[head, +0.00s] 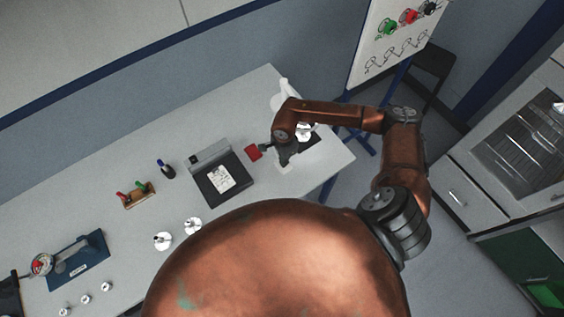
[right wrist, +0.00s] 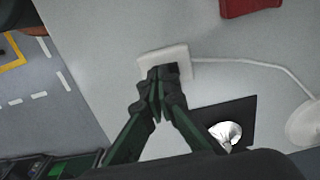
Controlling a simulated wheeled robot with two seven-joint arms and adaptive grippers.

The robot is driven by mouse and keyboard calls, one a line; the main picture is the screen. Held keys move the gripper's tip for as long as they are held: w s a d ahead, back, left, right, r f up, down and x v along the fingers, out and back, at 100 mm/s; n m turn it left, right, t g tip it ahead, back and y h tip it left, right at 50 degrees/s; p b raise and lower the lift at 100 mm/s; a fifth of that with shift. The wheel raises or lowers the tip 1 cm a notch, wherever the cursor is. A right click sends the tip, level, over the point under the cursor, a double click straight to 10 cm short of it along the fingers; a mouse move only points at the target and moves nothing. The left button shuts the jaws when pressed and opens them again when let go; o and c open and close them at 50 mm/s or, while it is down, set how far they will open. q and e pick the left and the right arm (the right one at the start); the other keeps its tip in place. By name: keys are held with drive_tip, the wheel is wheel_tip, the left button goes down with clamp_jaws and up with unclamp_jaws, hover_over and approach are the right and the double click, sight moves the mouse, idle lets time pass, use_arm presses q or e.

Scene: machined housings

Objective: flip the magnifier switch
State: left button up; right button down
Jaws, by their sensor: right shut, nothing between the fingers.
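The magnifier switch (right wrist: 147,62) is a small white box with a dark rocker, lying on the table in the right wrist view. A white cable runs from it to a round white base (right wrist: 305,125) at the right edge. In the head view, a white upright thing (head: 280,98), probably the magnifier, stands behind my right arm. My right gripper (head: 283,161) is shut and empty. In the right wrist view its closed fingertips (right wrist: 161,76) overlap the box beside the rocker. I cannot tell whether they touch it. My left gripper is not in view.
A black mat (right wrist: 205,113) with a shiny metal part (right wrist: 228,131) lies close to the switch. A red block (head: 254,152) and a dark scale-like device (head: 207,199) are to the left. Several metal parts and a blue gauge stand (head: 88,265) are farther left.

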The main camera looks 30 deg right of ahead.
drive_tip(key=shift+r+p, duration=1.35)
drive_tip(key=shift+r, duration=1.8)
